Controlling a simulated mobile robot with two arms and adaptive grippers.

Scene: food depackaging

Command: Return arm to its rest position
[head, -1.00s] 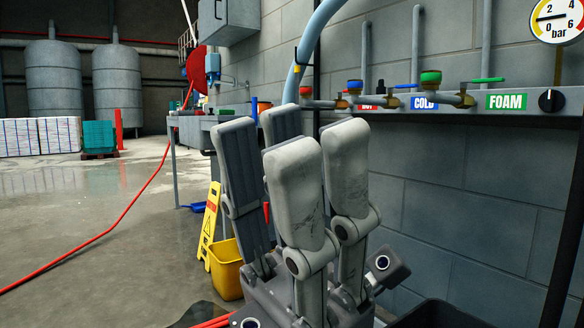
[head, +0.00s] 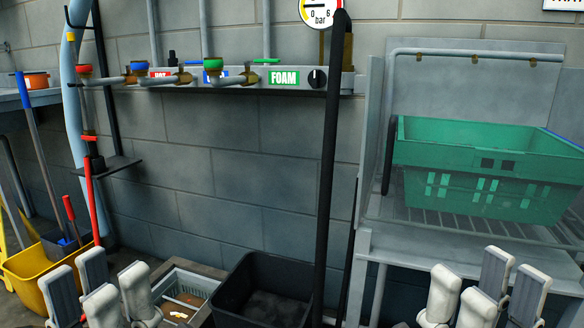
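My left gripper (head: 98,278) shows at the bottom left of the head view, its pale grey fingers pointing up and spread apart. It looks open, with nothing seen between the fingers. My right gripper (head: 488,278) shows at the bottom right in a similar upright pose. Its fingers are also apart, and I see nothing held in it. Both grippers are low in the picture, and the arms behind them are cut off by the lower edge.
A black bin (head: 262,292) and a light crate (head: 184,296) with small items stand between the grippers. A green crate (head: 490,160) sits on a metal sink rack (head: 400,238) at right. A yellow bucket (head: 40,268) is at left. A black post (head: 329,170) rises beside the bin.

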